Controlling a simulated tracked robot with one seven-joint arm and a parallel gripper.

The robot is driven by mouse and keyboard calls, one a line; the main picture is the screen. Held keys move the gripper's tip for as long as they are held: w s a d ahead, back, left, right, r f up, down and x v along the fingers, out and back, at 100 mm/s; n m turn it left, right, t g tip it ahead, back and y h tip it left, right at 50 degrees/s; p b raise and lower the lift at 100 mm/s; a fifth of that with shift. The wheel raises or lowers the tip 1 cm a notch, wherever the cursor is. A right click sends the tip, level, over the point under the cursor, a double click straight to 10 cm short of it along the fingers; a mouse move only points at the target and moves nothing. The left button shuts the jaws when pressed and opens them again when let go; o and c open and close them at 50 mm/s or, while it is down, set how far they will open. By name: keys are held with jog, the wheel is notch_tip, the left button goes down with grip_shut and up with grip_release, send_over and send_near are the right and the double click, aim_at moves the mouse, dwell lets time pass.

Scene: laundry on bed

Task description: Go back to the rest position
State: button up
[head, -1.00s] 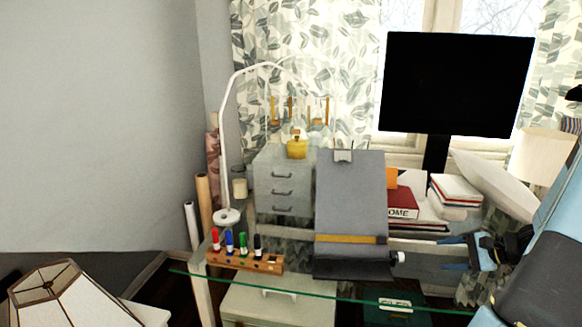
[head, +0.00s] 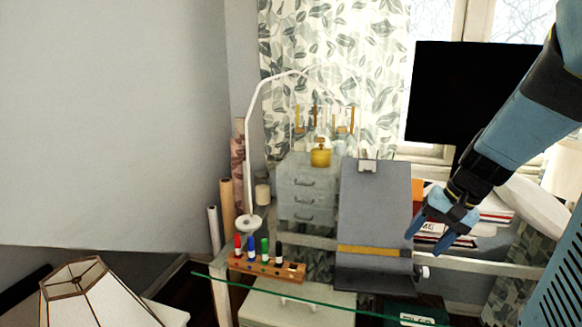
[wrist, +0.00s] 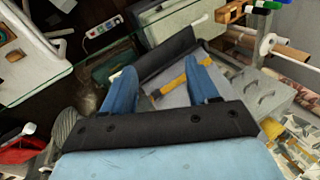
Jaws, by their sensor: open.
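My gripper (head: 428,232) is open and empty in the head view, with its blue fingers apart and pointing down. It hangs in front of the books, just right of the grey drafting board (head: 372,215). In the wrist view my gripper (wrist: 163,88) shows two spread blue fingers with nothing held between them. The grey board with a yellow ruler (wrist: 180,92) appears beyond and between the fingers. My blue arm comes in from the upper right of the head view.
A glass desk (head: 300,292) holds colored markers in a wooden rack (head: 265,262), a white lamp (head: 250,150) and small grey drawers (head: 308,190). A black monitor (head: 460,90) stands behind my arm. A paneled lampshade (head: 85,295) is lower left.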

jog(key=s+a+r+n+t+h, duration=0.3)
jog(key=s+a+r+n, duration=0.2)
jog(key=s+r, duration=0.4)
jog(key=shift+s+a+r+t+h, duration=0.25)
jog(key=shift+s+r+t+h, duration=0.1)
jog(key=shift+s, duration=0.25)
